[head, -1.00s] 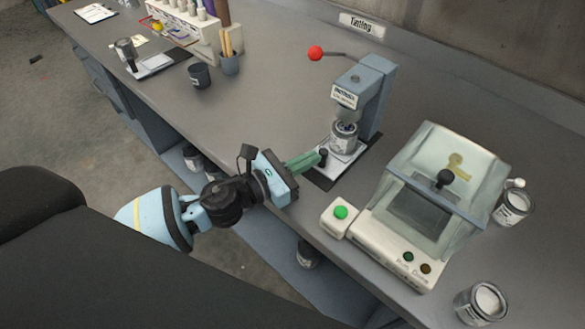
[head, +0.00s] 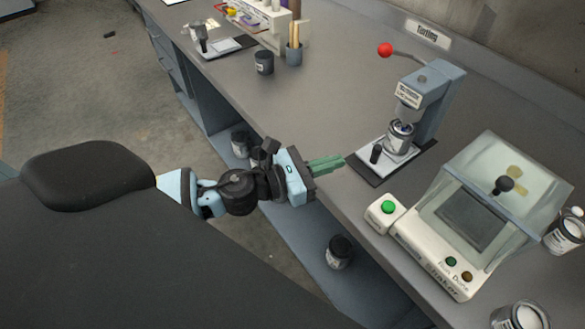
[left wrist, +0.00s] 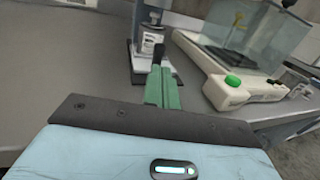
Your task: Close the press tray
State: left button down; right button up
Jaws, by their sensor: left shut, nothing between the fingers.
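The blue-grey press (head: 436,103) stands on the bench with a red-balled lever. Its pale tray (head: 368,162) lies on a dark base plate and has a black upright knob (head: 376,154) at its front. A small metal can (head: 399,139) stands on the tray, below the press head. My left gripper (head: 341,161) is shut and empty, its green fingers pointing at the knob with a gap between. In the left wrist view the fingers (left wrist: 161,72) line up with the knob (left wrist: 159,53), partly covering the tray. My right gripper is not in view.
A shaker (head: 445,262) with a clear lid and a green button (head: 388,207) stands right of the press. Open cans (head: 520,318) stand beyond it. A dark cup (head: 264,62) and brush pot (head: 294,54) are farther back. The bench between them and the press is clear.

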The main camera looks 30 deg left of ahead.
pick_arm(q)
jog(key=b+v, duration=0.2)
jog(key=v, duration=0.4)
jog(key=shift+s+a, duration=0.2)
jog(key=shift+a, duration=0.2)
jog(key=shift+f, duration=0.15)
